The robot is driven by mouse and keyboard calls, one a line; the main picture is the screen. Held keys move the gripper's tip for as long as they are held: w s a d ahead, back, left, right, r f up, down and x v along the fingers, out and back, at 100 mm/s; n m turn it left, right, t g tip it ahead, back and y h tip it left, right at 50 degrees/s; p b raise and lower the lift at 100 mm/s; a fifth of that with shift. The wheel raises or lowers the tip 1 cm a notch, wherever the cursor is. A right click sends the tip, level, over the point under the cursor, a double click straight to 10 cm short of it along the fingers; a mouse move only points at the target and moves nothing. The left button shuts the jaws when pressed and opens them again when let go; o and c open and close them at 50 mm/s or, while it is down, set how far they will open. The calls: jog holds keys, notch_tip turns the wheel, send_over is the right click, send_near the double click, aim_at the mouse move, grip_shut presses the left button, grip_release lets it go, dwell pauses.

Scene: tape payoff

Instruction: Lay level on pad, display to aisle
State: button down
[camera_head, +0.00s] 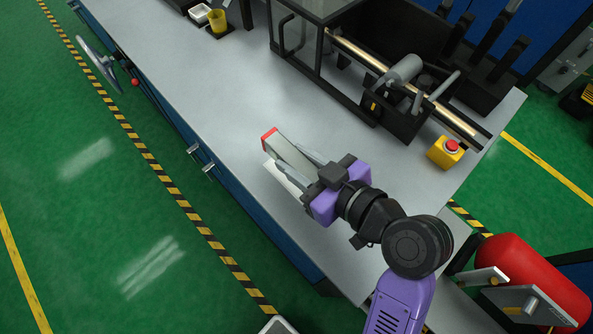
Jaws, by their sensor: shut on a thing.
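The level is a pale bar with a red end cap (268,134), held in my gripper (287,157) over the grey bench top. My gripper is shut on it, with one grey finger on each side. The red end sticks out past the fingertips toward the upper left. The fingers and the purple gripper body cover much of the bar. I cannot tell whether it touches the bench. Its display cannot be made out. I cannot pick out a pad for certain.
The bench top (215,105) is clear left of my gripper. A black machine frame with a roller (405,68) stands at the back right, near a yellow box with a red button (446,151). A yellow cup (217,20) stands at the far end. Green floor (90,215) lies along the left.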

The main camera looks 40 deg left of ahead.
jog(key=shift+f, duration=2.75)
jog(key=shift+f, duration=0.2)
jog(key=c, duration=1)
grip_release()
jog(key=shift+c, duration=0.2)
jog(key=shift+r, duration=0.1)
jog(key=shift+r, duration=0.15)
jog(key=b+v, duration=0.1)
jog(key=v, duration=1.1)
jog(key=shift+d, duration=0.1)
